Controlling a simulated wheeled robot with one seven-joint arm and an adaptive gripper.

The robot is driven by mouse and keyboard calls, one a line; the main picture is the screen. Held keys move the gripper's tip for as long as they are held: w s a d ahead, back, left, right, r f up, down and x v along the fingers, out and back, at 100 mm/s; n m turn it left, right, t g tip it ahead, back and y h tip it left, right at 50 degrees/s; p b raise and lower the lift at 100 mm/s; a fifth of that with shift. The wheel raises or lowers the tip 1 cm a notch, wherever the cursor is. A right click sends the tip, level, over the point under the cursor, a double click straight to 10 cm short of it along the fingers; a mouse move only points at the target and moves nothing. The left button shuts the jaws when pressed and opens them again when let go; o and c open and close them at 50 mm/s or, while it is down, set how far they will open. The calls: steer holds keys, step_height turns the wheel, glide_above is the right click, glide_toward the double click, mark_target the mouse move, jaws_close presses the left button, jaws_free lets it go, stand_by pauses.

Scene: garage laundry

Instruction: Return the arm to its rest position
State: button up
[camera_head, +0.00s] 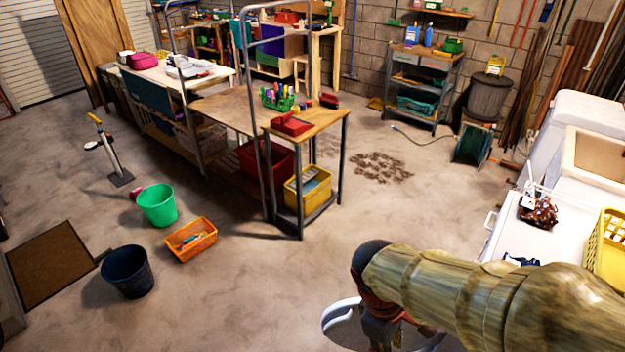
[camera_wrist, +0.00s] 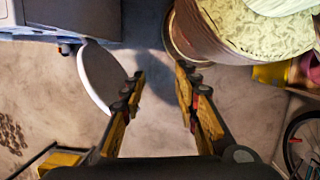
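My arm (camera_head: 480,290), with a marbled yellow-green surface, reaches in from the lower right of the head view. Its dark and reddish wrist end points down near the bottom middle, and the finger tips cannot be made out there. In the wrist view my gripper (camera_wrist: 160,82) is open, with its two dark and yellow fingers apart. Nothing is between them; bare concrete floor shows beyond. A white round rim, like an open appliance door (camera_wrist: 97,78), is just left of the fingers. It shows in the head view (camera_head: 338,322) beside the wrist, partly hidden.
A white appliance (camera_head: 515,235) with a yellow basket (camera_head: 609,250) stands at right. A workbench (camera_head: 322,121) stands centre. A green bucket (camera_head: 157,206), dark bucket (camera_head: 127,272) and orange basket (camera_head: 191,240) are on the floor at left. Floor between bench and arm is clear.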

step_height(320, 180, up, 15)
steer(key=d+m+t+y, duration=0.2)
steer(key=m+t, duration=0.4)
steer(key=m, duration=0.5)
steer(key=shift+s+d+t+y, duration=0.25)
steer(key=shift+s+t+y, duration=0.05)
steer(key=shift+t+y, duration=0.1)
steer(key=shift+d, duration=0.1)
stand_by(0.7)
